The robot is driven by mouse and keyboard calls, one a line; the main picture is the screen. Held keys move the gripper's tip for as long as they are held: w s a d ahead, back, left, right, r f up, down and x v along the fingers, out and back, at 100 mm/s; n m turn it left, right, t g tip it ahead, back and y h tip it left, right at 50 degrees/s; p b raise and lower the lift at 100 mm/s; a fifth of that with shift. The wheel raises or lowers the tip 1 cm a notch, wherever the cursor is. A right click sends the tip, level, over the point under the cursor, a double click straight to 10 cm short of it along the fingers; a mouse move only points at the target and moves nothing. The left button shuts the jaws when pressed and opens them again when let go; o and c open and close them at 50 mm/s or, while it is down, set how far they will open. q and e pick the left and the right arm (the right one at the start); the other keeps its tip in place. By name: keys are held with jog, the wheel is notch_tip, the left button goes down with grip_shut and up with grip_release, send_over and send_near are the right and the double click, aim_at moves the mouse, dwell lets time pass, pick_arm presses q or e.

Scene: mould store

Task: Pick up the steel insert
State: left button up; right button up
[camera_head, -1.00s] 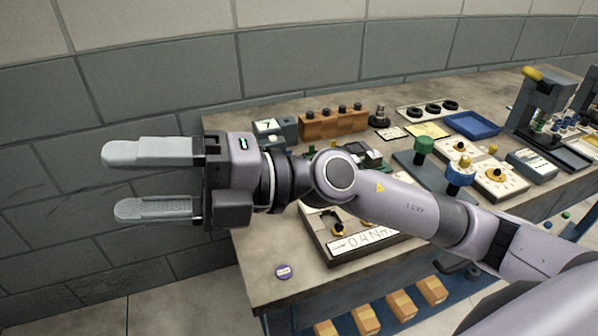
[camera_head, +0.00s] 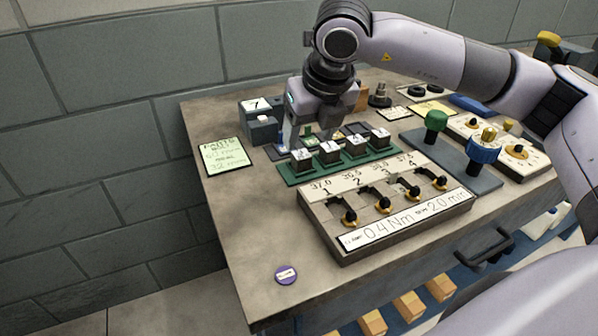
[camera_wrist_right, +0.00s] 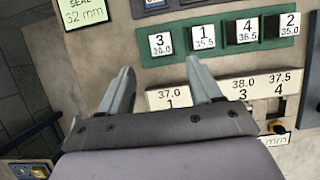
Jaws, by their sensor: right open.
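Several small steel inserts with white number labels stand in a row on a green tray (camera_head: 292,180); which one is meant I cannot tell. In the right wrist view their labels read 3 (camera_wrist_right: 160,44), 1 (camera_wrist_right: 204,36), 4 (camera_wrist_right: 247,30) and 2 (camera_wrist_right: 290,24). My right gripper (camera_head: 317,128) points down behind the row, its fingers partly hidden by its hand. In the right wrist view my right gripper (camera_wrist_right: 160,68) is open and empty, its tips near inserts 3 and 1, apparently apart from them. My left gripper is out of view.
In front of the tray is a fixture (camera_head: 400,222) with numbered pockets and black-and-gold knobs. A green note (camera_head: 226,156) lies left, a purple disc (camera_head: 286,274) at the front. Green (camera_head: 436,122) and blue (camera_head: 484,152) knobs rise to the right.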

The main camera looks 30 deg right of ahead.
aim_at(302, 154)
jog(key=shift+w+p+x, duration=0.15)
jog(key=shift+p+x, duration=0.1)
jog(key=shift+x, duration=1.5)
jog(key=shift+w+p+x, duration=0.1)
jog(key=shift+p+x, duration=0.15)
jog(key=shift+x, duration=1.55)
jog(key=shift+d+r, duration=0.1)
jog(key=shift+d, duration=0.1)
grip_shut()
